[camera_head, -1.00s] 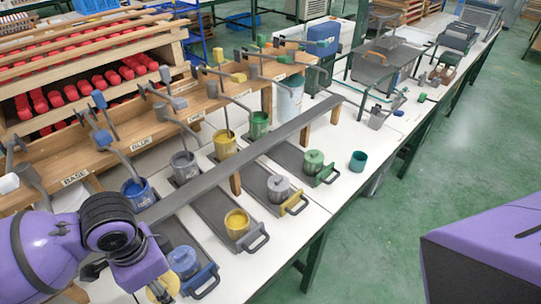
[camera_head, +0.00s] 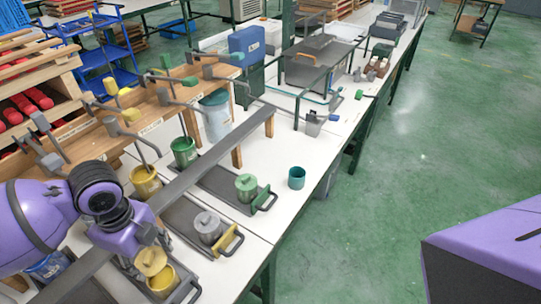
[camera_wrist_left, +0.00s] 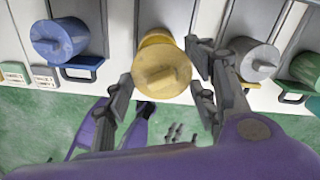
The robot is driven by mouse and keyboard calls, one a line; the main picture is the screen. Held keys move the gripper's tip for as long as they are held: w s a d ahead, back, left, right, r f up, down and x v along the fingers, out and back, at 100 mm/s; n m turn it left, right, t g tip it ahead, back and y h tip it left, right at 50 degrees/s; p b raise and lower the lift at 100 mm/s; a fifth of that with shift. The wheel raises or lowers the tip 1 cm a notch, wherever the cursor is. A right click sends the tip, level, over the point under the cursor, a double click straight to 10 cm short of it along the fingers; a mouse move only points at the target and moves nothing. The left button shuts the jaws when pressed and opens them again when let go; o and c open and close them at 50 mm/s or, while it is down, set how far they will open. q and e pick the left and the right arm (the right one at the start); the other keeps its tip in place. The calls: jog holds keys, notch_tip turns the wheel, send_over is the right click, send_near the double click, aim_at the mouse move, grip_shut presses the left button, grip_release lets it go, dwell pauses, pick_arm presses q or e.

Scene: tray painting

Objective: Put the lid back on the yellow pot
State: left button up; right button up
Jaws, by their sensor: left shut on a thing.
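The yellow pot (camera_head: 163,283) stands open on a dark tray at the bottom of the head view, with yellow paint in it. My left gripper (camera_head: 146,254) is shut on the yellow lid (camera_head: 151,262), which is held just above the pot and overlaps its back-left side in the picture. In the left wrist view the lid (camera_wrist_left: 162,74) with its bar handle sits between the two fingers (camera_wrist_left: 162,92) and covers most of the pot (camera_wrist_left: 156,37). Whether lid and pot touch cannot be told. My right gripper is not in view.
A lidded grey pot (camera_head: 208,226) and a lidded green pot (camera_head: 246,187) stand on neighbouring trays. A blue pot (camera_wrist_left: 60,38) is on the other side. A raised dark rail (camera_head: 190,180) runs behind the trays. A teal cup (camera_head: 297,177) stands on the white table.

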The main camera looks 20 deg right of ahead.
aim_at(151, 269)
pick_arm(q)
jog(key=shift+d+m, duration=0.15)
jog(key=shift+m, duration=0.25)
jog(key=shift+s+a+f, duration=0.15)
jog(key=shift+s+a, duration=0.15)
jog(key=shift+a, duration=0.05)
jog(key=shift+s+a+f, duration=0.1)
jog(key=shift+f, duration=0.05)
jog(key=shift+f+b, duration=1.35)
jog(key=shift+f, duration=1.5)
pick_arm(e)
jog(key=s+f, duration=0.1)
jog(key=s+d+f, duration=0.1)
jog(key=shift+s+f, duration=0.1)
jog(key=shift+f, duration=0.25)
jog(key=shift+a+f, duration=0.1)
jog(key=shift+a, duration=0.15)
pick_arm(q)
jog(key=shift+p, duration=0.35)
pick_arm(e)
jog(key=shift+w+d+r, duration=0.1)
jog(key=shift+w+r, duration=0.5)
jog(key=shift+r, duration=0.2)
pick_arm(q)
jog(key=shift+d, duration=0.2)
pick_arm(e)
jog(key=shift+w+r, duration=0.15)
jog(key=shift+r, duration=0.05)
